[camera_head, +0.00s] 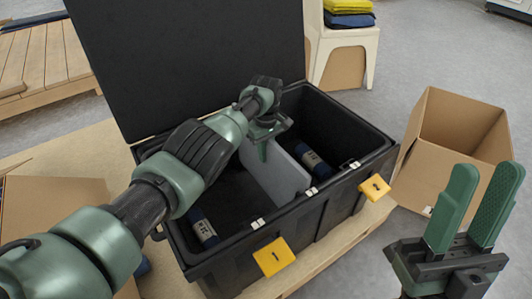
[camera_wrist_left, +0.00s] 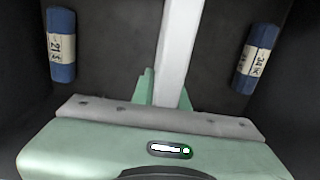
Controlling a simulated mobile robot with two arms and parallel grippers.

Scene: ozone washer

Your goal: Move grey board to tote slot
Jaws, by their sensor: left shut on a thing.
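The grey board (camera_head: 276,178) stands upright inside the black tote (camera_head: 310,212), across its middle between the two halves. In the left wrist view the board (camera_wrist_left: 181,45) shows edge-on as a pale strip. My left gripper (camera_head: 268,140) is inside the tote at the board's far upper part. Its green fingers (camera_wrist_left: 160,88) are shut on the board, one on each side. I cannot tell whether the board's lower edge is seated in a slot. My right gripper (camera_head: 472,208) is at the right, outside the tote, with its two green fingers apart and empty.
A blue roll (camera_head: 202,228) lies in the tote's left part and another blue roll (camera_head: 312,160) in its right part. Yellow tags (camera_head: 274,257) hang on the front rim. The black lid (camera_head: 190,60) stands open behind. An open cardboard box (camera_head: 455,135) is at the right.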

